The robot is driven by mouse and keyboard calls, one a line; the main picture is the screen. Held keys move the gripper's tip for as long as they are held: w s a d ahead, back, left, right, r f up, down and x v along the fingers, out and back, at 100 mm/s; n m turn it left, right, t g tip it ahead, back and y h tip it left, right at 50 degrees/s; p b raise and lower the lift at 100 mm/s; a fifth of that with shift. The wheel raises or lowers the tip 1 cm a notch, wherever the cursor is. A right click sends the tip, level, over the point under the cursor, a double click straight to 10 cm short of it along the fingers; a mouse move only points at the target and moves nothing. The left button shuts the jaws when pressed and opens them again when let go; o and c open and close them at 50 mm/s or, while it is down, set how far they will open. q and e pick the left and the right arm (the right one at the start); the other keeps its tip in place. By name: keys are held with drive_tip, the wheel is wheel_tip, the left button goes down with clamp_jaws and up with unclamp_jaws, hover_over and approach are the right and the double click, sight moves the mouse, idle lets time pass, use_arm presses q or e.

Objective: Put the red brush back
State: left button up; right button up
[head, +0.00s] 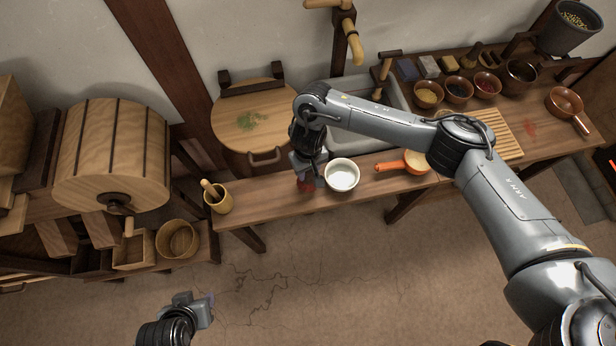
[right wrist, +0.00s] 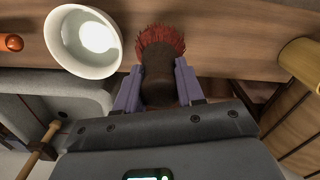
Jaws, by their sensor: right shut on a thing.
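The red brush (head: 305,187) has red bristles and a dark brown body. In the right wrist view its bristles (right wrist: 162,40) point away from my palm, over the wooden counter. My right gripper (head: 308,172) is shut on the brush body, with a finger on each side, as the right wrist view (right wrist: 158,88) shows. The brush is just left of a white bowl (head: 342,175) at the counter's front. I cannot tell whether the bristles touch the wood. My left gripper (head: 190,303) is low at the left, away from the counter; its jaw opening is unclear.
An orange-handled pan (head: 413,162) stands right of the bowl. A wooden cup with utensils (head: 218,197) stands to the left. Several small bowls (head: 458,90) line the back right. A sink (head: 352,90) lies behind my right arm. Bare counter (head: 265,198) lies between cup and brush.

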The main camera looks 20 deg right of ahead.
sight(308, 176)
drive_tip(key=shift+f+b, duration=1.05)
drive_tip(key=shift+f, duration=0.9)
drive_tip(key=shift+f, duration=0.1)
drive_tip(key=o, duration=1)
